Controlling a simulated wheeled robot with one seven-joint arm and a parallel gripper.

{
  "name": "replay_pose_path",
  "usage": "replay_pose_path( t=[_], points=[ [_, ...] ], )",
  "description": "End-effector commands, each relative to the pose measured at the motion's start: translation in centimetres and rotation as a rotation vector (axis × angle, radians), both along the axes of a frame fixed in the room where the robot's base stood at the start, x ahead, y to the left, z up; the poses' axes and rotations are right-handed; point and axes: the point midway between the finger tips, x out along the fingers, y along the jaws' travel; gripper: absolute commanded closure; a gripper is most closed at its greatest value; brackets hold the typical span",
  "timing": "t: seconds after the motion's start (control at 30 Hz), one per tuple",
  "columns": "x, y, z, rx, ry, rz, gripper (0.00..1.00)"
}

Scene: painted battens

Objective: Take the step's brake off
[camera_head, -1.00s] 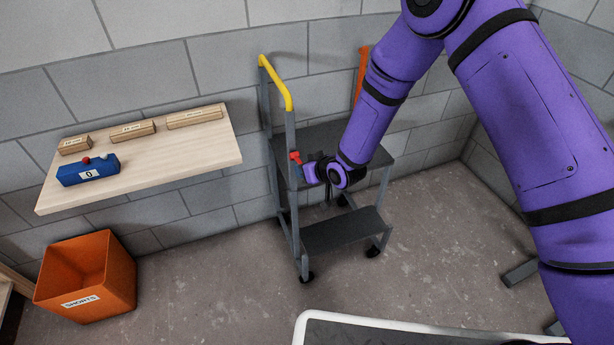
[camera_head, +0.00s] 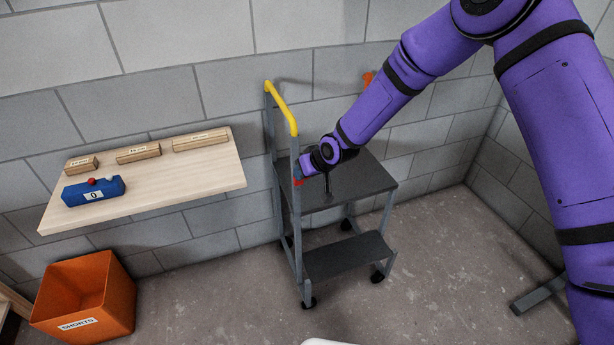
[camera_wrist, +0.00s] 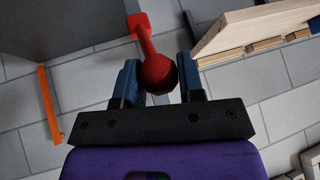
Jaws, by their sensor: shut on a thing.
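The grey rolling step (camera_head: 345,255), with dark treads and a yellow handrail (camera_head: 281,108), stands against the block wall. Its red brake lever (camera_head: 297,181) is on the left post, partly hidden by my gripper in the head view. In the wrist view the red lever arm (camera_wrist: 147,42) ends in a round red knob (camera_wrist: 157,74). My gripper (camera_wrist: 160,80) is shut on that knob, with a blue finger on each side. In the head view my gripper (camera_head: 304,166) is beside the post, above the top tread.
A wooden shelf (camera_head: 190,170) on the left holds labelled battens and a blue box (camera_head: 93,191) showing 0. An orange bin (camera_head: 112,285) marked SHORTS is below. Floor (camera_head: 210,290) between bin and step is clear.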

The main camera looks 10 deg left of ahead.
Motion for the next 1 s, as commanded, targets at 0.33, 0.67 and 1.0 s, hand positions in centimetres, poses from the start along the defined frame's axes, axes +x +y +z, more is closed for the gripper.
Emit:
replay_pose_path(
  t=[0.33, 0.67, 1.0],
  points=[
    [0.46, 0.22, 0.39, 0.005, -0.008, -0.002, 1.0],
    [0.4, 0.17, 0.3, 0.004, -0.006, -0.001, 0.39],
    [0.16, -0.11, 0.55, 0.002, -0.003, -0.001, 0.39]
  ],
)
